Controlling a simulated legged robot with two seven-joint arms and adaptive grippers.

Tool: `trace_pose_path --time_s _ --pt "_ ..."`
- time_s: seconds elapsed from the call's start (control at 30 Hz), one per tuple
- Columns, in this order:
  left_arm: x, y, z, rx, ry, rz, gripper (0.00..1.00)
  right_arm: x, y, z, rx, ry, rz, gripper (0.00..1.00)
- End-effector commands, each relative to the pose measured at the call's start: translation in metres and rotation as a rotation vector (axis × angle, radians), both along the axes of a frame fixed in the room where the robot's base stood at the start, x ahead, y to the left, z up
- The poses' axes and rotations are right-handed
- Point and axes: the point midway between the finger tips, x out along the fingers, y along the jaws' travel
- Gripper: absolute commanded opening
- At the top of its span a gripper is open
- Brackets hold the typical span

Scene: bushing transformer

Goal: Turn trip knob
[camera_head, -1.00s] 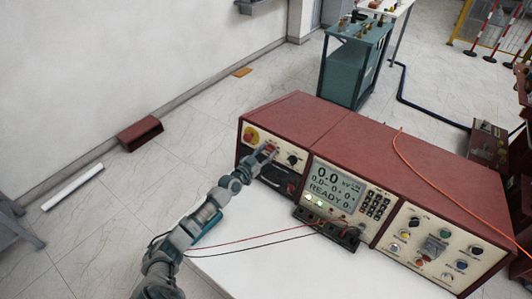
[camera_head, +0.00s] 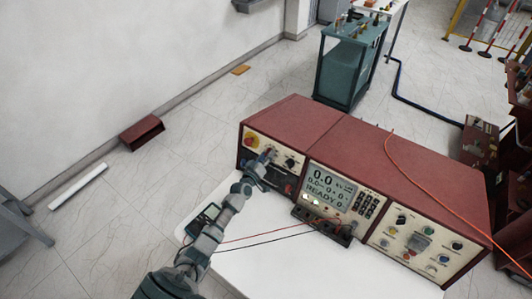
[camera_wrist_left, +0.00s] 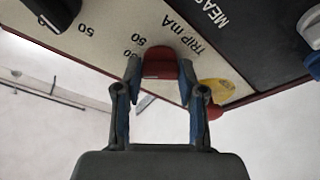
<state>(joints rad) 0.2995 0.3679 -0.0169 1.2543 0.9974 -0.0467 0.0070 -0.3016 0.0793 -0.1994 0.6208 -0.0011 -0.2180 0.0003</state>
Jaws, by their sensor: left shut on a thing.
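In the left wrist view, the red trip knob (camera_wrist_left: 160,62) sits on the cream panel beside the upside-down label "TRIP mA". My left gripper (camera_wrist_left: 160,78) has one finger on each side of the knob and is shut on it. In the head view, my left gripper (camera_head: 266,157) is at the left part of the red test set's front panel and mostly hides the knob. My right gripper is not in view.
A red stop button on a yellow disc (camera_head: 250,139) is left of the gripper. A black knob (camera_head: 290,162) is to its right. The display (camera_head: 330,188) reads READY. Red and black leads cross the white table (camera_head: 275,262). A meter (camera_head: 205,217) lies by my arm.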

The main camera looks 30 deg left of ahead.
Motion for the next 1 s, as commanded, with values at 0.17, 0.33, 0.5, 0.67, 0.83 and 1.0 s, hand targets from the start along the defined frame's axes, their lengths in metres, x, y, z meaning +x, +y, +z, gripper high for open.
trace_pose_path --time_s 0.17,0.33,0.5,0.67,0.83,1.0 --pt "0.0 0.002 0.006 -0.161 0.01 0.044 0.05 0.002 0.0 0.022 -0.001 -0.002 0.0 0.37" --pt "0.0 0.001 0.005 -0.296 0.021 0.077 0.05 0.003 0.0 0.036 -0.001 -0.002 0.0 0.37" --pt "0.0 0.002 0.005 -0.403 0.028 0.104 0.05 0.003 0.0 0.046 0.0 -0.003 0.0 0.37" --pt "0.0 0.003 0.004 -0.473 0.033 0.121 0.05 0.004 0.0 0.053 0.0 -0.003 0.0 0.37" --pt "0.0 0.002 0.003 -0.517 0.037 0.131 0.05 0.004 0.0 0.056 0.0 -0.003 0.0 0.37" --pt "0.0 0.002 0.002 -0.533 0.038 0.135 0.05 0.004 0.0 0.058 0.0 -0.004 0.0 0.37"
